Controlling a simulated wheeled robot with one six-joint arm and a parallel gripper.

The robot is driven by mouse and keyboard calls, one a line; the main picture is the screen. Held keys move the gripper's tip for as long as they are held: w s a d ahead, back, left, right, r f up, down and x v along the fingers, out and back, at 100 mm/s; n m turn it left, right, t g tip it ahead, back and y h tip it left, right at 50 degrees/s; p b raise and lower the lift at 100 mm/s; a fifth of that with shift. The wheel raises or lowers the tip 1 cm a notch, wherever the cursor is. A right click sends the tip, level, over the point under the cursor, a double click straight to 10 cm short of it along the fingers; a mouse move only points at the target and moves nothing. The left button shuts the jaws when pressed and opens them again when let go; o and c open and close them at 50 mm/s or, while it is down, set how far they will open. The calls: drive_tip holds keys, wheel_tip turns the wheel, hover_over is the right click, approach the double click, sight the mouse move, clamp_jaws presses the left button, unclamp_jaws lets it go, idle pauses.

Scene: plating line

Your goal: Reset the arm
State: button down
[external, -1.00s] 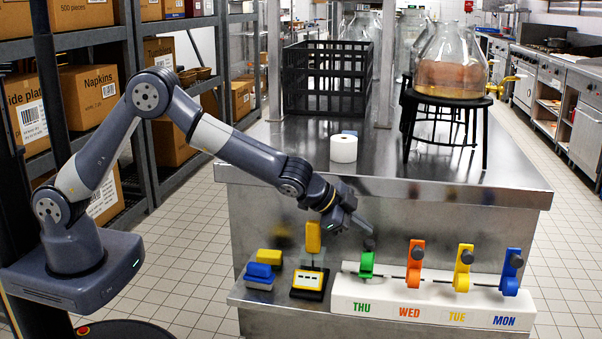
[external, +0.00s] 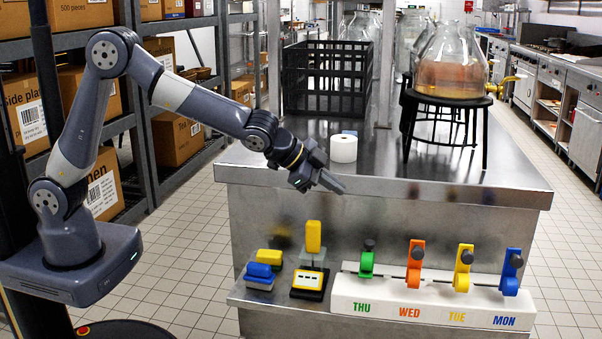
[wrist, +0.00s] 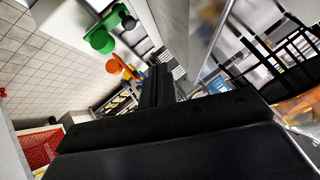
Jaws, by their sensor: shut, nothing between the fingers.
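My gripper (external: 335,184) is shut and empty. In the external view it is in the air in front of the steel counter's front edge, above the lower ledge and left of the coloured levers. My arm reaches out from its base at the left, with the elbow raised. In the wrist view the dark gripper body (wrist: 160,90) fills the middle and bottom. The green lever (external: 366,262) with its dark knob stands on the white block; it also shows in the wrist view (wrist: 100,38).
The white lever block (external: 432,303) also carries orange, yellow and blue levers. The steel counter (external: 385,185) holds a paper roll (external: 343,148), a black crate (external: 326,80) and a stool (external: 447,100) with a glass jar.

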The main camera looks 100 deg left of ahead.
drive_tip(key=w+f+b, duration=0.3)
drive_tip(key=w+f, duration=0.4)
drive_tip(key=f, duration=0.5)
drive_tip(key=d+r+m+t+y+b, duration=0.2)
drive_tip(key=d+m+y+b, duration=0.3)
drive_tip(key=d+y+b, duration=0.2)
drive_tip(key=shift+d+r+m+t+y+b, duration=0.35)
drive_tip(key=shift+d+b, duration=0.75)
drive_tip(key=shift+d, duration=1.3)
